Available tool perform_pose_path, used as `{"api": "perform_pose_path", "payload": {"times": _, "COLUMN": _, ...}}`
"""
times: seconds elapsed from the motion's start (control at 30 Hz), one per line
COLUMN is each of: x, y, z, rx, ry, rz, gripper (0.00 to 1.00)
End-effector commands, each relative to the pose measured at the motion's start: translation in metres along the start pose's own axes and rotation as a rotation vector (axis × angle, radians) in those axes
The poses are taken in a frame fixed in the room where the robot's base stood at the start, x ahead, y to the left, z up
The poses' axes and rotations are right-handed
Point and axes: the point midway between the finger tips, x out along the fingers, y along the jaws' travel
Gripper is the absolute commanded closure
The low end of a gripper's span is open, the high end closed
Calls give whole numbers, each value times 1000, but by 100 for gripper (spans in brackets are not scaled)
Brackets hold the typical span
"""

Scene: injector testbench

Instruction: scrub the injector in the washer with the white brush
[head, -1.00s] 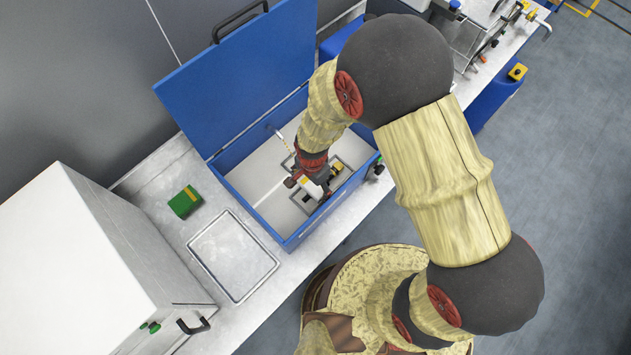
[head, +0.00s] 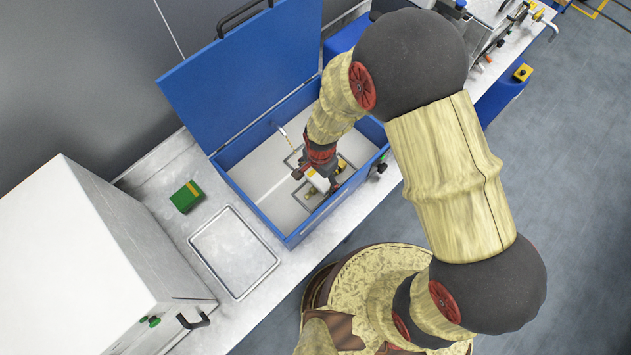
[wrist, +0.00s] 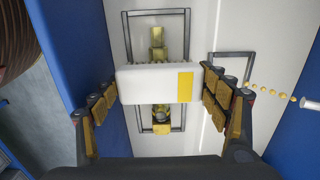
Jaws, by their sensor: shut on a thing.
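The blue washer (head: 264,216) stands with its lid up, and my gripper (head: 320,185) reaches down inside it. In the wrist view my gripper (wrist: 160,92) is shut on the white brush (wrist: 150,84), a white block with a yellow patch at its right end and bristles along its far edge. The brass injector (wrist: 158,45) lies in a grey frame on the washer floor. The brush covers its middle, and its ends show beyond and below the brush. I cannot tell whether the brush touches it.
A second grey frame (wrist: 230,68) lies to the right, and a nozzle (wrist: 308,104) with a row of yellow drops points inward. The washer's blue walls are close on both sides. A green and yellow sponge (head: 185,197) and a shallow tray (head: 234,254) are on the bench outside.

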Motion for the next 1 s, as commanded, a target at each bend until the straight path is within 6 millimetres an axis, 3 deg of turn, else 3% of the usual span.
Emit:
{"api": "perform_pose_path", "payload": {"times": 0.63, "x": 0, "y": 2, "z": 37, "rx": 0, "ry": -1, "rz": 4, "gripper": 57}}
{"api": "perform_pose_path", "payload": {"times": 1.0, "x": 1, "y": 2, "z": 23, "rx": 3, "ry": -1, "rz": 3, "gripper": 57}}
